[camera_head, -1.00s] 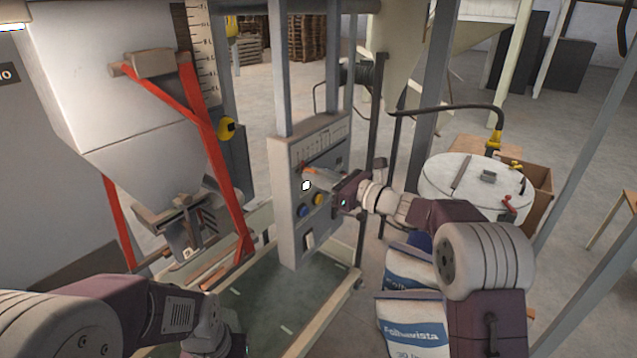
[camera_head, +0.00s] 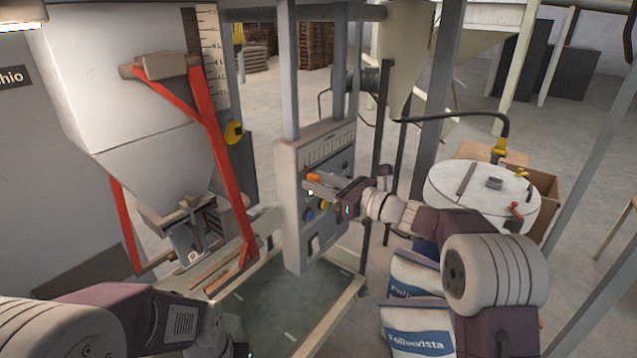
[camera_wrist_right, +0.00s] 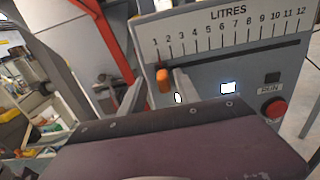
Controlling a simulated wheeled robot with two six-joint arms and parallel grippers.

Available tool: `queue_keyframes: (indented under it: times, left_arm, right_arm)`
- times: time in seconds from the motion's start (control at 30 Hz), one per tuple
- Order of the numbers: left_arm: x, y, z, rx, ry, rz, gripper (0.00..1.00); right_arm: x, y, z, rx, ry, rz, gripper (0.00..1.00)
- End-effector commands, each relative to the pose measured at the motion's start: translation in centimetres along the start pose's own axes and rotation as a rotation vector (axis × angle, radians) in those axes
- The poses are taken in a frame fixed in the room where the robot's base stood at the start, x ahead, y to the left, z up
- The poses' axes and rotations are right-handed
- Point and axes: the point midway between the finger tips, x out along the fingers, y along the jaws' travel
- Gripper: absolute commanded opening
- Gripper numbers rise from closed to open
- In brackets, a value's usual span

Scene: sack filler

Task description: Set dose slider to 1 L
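The dose slider has an orange knob (camera_wrist_right: 163,80) in a dark slot under a LITRES scale (camera_wrist_right: 228,28). In the right wrist view the knob is at the left end of the slot, by the 1 mark. My right gripper (camera_wrist_right: 159,89) is open, with one finger on each side of the knob and gaps showing. I cannot tell whether a finger touches it. In the head view the right gripper (camera_head: 320,187) is at the grey control panel (camera_head: 291,225), just below the orange knob (camera_head: 314,178). My left gripper (camera_head: 240,349) is at the bottom edge, mostly cut off.
A white drum (camera_head: 480,190) and sacks (camera_head: 415,330) are at the right.

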Motion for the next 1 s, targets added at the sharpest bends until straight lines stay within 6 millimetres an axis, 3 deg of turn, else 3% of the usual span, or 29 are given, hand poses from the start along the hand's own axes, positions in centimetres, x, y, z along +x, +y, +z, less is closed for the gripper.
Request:
queue_keyframes:
  times: [0.3, 0.43, 1.0]
  left_arm:
    - [2.4, -0.1, 0.3, 0.000, 0.000, 0.000, 0.36]
    - [2.8, -0.1, 0.3, 0.000, 0.000, 0.000, 0.36]
    - [2.7, -0.1, 0.3, 0.000, 0.000, 0.000, 0.36]
  right_arm:
    - [-6.5, 0.1, -0.2, -0.002, -0.001, -0.003, 0.38]
    - [-8.2, 0.2, -0.1, -0.003, -0.001, -0.001, 0.38]
    - [-8.5, 0.4, 0.1, -0.002, 0.000, 0.006, 0.38]
